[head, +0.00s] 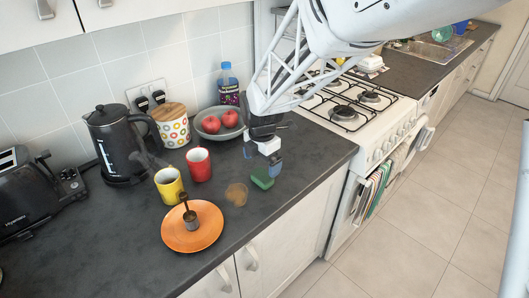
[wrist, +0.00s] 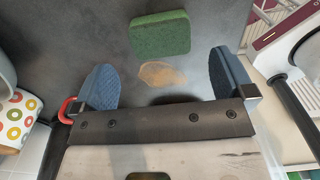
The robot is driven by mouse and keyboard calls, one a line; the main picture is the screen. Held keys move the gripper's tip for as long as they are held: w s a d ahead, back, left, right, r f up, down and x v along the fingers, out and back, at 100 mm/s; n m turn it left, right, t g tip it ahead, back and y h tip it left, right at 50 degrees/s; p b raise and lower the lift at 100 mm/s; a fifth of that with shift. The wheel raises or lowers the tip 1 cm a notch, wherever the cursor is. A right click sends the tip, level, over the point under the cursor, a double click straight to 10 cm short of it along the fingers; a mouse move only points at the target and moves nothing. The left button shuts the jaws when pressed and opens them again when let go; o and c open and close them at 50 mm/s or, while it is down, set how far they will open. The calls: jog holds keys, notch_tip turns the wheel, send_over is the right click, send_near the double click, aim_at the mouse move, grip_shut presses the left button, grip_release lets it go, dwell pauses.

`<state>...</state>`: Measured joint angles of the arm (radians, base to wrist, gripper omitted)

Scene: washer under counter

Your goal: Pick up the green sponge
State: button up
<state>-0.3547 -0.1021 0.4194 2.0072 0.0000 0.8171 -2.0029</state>
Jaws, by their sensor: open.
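The green sponge (head: 262,178) lies flat on the dark counter near its front edge, just below my gripper in the head view. In the wrist view the sponge (wrist: 160,33) shows whole, beyond the fingertips and roughly centred between them. My gripper (head: 262,163) is above the counter, pointing down. The fingers are apart from the sponge.
A brown patch (head: 236,194) lies on the counter beside the sponge. The white stove (head: 352,120) is to the right.

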aim_at(262, 174)
jog(key=shift+f, duration=0.4)
jog(key=shift+f, duration=0.1)
jog(key=shift+f, duration=2.5)
jog(key=shift+c, duration=0.3)
jog(key=c, duration=0.9)
jog(key=shift+r, duration=0.15)
